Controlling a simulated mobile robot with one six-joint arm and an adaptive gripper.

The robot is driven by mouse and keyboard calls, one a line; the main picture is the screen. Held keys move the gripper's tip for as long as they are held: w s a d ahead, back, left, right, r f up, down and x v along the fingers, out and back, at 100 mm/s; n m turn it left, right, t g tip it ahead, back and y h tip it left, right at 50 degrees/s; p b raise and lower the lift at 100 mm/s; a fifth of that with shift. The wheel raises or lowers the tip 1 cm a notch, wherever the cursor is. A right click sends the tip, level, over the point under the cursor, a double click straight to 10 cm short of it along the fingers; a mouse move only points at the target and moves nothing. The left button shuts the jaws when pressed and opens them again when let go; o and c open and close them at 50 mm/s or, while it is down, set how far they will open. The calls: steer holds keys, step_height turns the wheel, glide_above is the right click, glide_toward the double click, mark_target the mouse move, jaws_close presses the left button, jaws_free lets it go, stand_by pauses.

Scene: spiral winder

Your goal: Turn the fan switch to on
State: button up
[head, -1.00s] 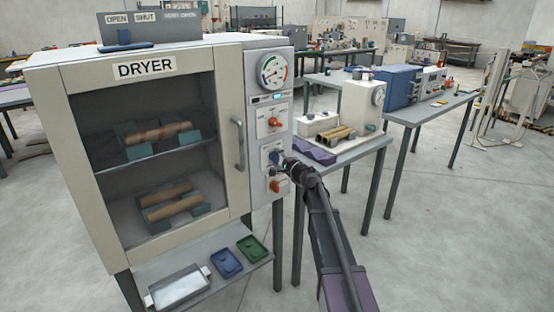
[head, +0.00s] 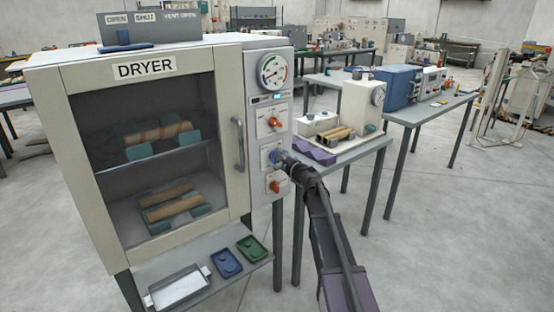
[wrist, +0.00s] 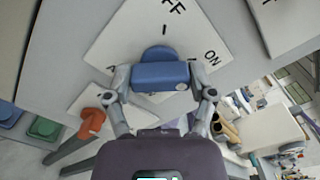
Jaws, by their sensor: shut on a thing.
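The fan switch is a blue knob (wrist: 160,75) on a white plate (wrist: 130,35) marked OFF and ON in the wrist view. My gripper (wrist: 163,86) is shut on the knob, with one finger at each end of its blue bar. OFF is at the top of the view and ON to the right. I cannot tell which mark the knob points at. In the head view my gripper (head: 285,161) is at the middle plate of the dryer's control panel (head: 284,92), mostly covering the blue knob (head: 274,156).
Orange knobs sit above (head: 274,122) and below (head: 277,187) the blue one. The dryer door (head: 155,150) is closed, with its handle (head: 239,145) left of the panel. A shelf with a metal tray (head: 178,288) is below. A table (head: 345,150) stands to the right.

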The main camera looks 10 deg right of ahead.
steer(key=o, duration=1.1)
steer(key=shift+w, duration=0.1)
steer(key=shift+c, duration=0.2)
steer(key=shift+s, duration=0.2)
steer(key=v, duration=1.1)
steer(key=shift+s+d, duration=0.2)
steer(key=shift+s, duration=0.15)
steer(key=shift+f, duration=0.1)
